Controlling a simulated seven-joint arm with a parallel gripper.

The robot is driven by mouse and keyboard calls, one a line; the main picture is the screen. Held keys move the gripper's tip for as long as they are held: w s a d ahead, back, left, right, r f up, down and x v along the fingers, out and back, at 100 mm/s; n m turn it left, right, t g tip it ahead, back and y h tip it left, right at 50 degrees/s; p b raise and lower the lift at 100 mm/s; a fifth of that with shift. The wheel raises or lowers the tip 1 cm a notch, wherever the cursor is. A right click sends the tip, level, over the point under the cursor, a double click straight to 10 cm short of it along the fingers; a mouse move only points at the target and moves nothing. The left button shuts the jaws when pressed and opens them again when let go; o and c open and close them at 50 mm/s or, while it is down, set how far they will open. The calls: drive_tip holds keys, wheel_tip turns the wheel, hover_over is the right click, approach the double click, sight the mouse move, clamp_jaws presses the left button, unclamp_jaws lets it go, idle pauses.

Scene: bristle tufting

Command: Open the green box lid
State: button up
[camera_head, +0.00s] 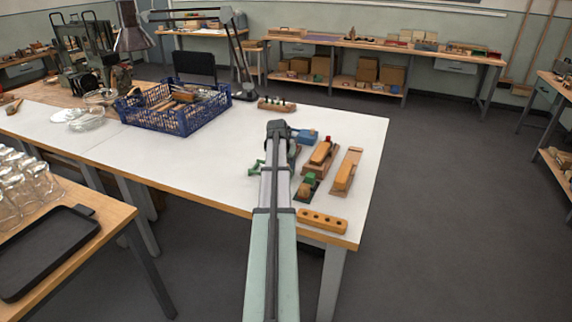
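No green box with a lid can be clearly made out. A small green piece (257,167) shows just left of my arm on the white table, partly hidden by the arm. Another small green part (311,178) sits on a dark green base with a wooden block, just right of the arm. My arm reaches from the bottom middle over the table, and its dark end (277,128) is above the tabletop. The gripper's fingers are hidden behind or too small to read, so I cannot tell whether they are open or shut.
Wooden plane-like tools (346,172) and a wooden block with holes (322,221) lie at the table's right end. A blue crate (180,118) of tools stands left. A black tray (45,252) and glass jars (28,182) are on the near-left bench. The white table (190,165) is clear between crate and arm.

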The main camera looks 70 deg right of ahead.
drive_tip(key=shift+d+f, duration=0.1)
drive_tip(key=shift+f, duration=0.15)
drive_tip(key=shift+c, duration=0.2)
clamp_jaws()
idle(0.4)
